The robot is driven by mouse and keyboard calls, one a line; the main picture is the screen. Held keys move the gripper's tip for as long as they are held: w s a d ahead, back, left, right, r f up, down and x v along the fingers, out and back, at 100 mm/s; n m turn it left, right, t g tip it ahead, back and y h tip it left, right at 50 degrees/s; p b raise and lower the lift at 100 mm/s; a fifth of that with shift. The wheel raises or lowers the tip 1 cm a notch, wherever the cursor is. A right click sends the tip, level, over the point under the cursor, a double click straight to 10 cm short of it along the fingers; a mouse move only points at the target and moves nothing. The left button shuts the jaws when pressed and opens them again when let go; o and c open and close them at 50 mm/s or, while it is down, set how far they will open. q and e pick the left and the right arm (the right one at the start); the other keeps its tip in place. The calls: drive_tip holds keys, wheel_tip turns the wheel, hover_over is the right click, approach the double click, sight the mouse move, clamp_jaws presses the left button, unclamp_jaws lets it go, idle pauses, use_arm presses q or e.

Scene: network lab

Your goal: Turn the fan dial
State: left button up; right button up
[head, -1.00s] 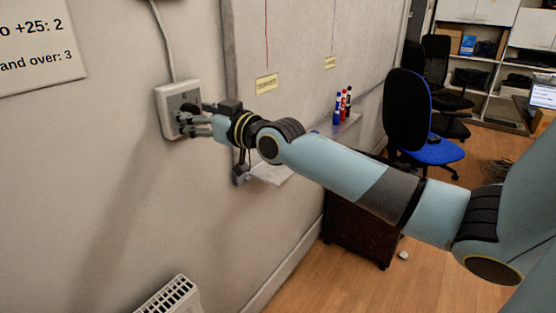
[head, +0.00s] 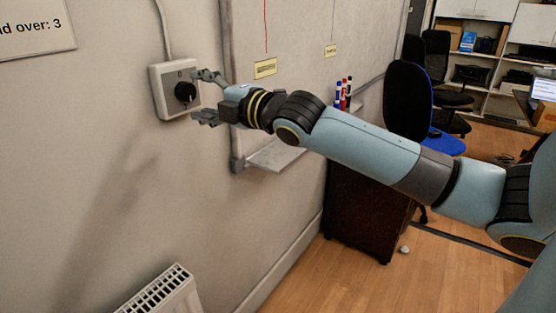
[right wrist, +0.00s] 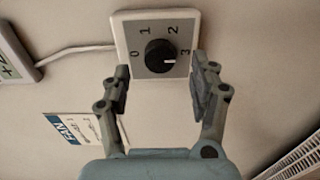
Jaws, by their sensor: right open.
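The fan dial is a black round knob (head: 185,92) on a pale wall box (head: 160,107) with a grey face. In the right wrist view the knob (right wrist: 161,55) has a white mark pointing right, towards the 3, on a face numbered 0 to 3. My right gripper (head: 201,97) is open and empty, just off the wall to the right of the knob. In the wrist view its fingers (right wrist: 160,72) stand apart on either side of the knob, not closed on it. My left gripper is not in view.
A wall sign (head: 35,28) reads "over: 3" at its visible edge. A whiteboard (head: 300,45) with a tray (head: 280,157) is right of the dial. A white radiator (head: 160,295) stands below. A FAN label (right wrist: 62,129) shows in the wrist view.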

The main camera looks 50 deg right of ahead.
drive_tip(key=s, duration=0.8)
drive_tip(key=s+d+f+m+g+h+b, duration=0.1)
drive_tip(key=d+f, duration=0.4)
drive_tip(key=f, duration=0.8)
drive_tip(key=s+d+f+m+g+h+b, duration=0.1)
drive_tip(key=d+f+m+g+h+b, duration=0.1)
drive_tip(key=f, duration=1.1)
drive_tip(key=shift+d+f+m+g+h+b, duration=0.2)
drive_tip(key=shift+d+m+g+h+b, duration=0.35)
drive_tip(key=shift+d+m+b, duration=1.1)
drive_tip(key=shift+s+a, duration=0.1)
drive_tip(key=shift+a, duration=0.05)
